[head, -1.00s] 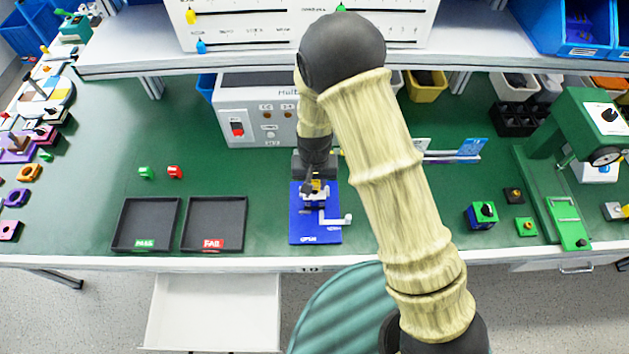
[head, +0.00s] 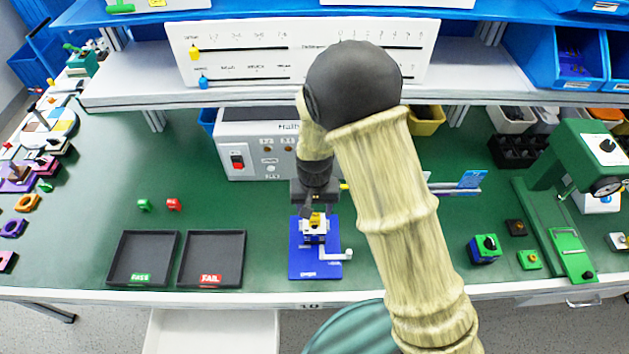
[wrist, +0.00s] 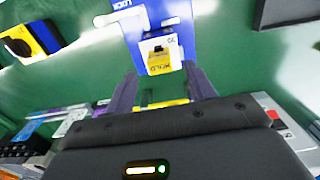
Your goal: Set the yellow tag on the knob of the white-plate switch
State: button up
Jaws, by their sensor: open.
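A white switch block (head: 313,231) sits on a blue base plate (head: 301,266) at the middle front of the bench, with a yellow tag (head: 315,219) on top. In the wrist view the yellow tag (wrist: 159,62), printed with black letters, lies at the white block (wrist: 172,30), and a small black part shows at its far edge. My gripper (head: 318,208) is just above and behind the block. In the wrist view its two dark fingers (wrist: 160,75) are apart, with the tag just beyond their tips and nothing visibly gripped. The knob's seating in the tag is too small to tell.
Black PASS (head: 142,257) and FAIL (head: 213,257) trays stand left of the base plate. A white control box (head: 245,160) stands behind. A blue-and-yellow switch (head: 484,248) and green press (head: 588,165) are to the right. A white lever (head: 335,255) juts from the base plate.

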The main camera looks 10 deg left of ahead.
notch_tip(320, 180, up, 13)
jog(key=b, duration=0.1)
dwell(0.8)
notch_tip(320, 180, up, 9)
jog(key=p, duration=0.8)
send_over(315, 216)
jog(key=shift+f, duration=0.1)
jog(key=s+d+m+t, duration=0.1)
jog(key=s+d, duration=0.2)
jog(key=d, duration=0.9)
jog(key=s+d+m+t, duration=0.1)
jog(key=s+d, duration=0.3)
jog(key=d, duration=0.9)
jog(key=shift+d+r+m+t+b, duration=0.25)
jog(key=shift+r+m+t+b, duration=0.05)
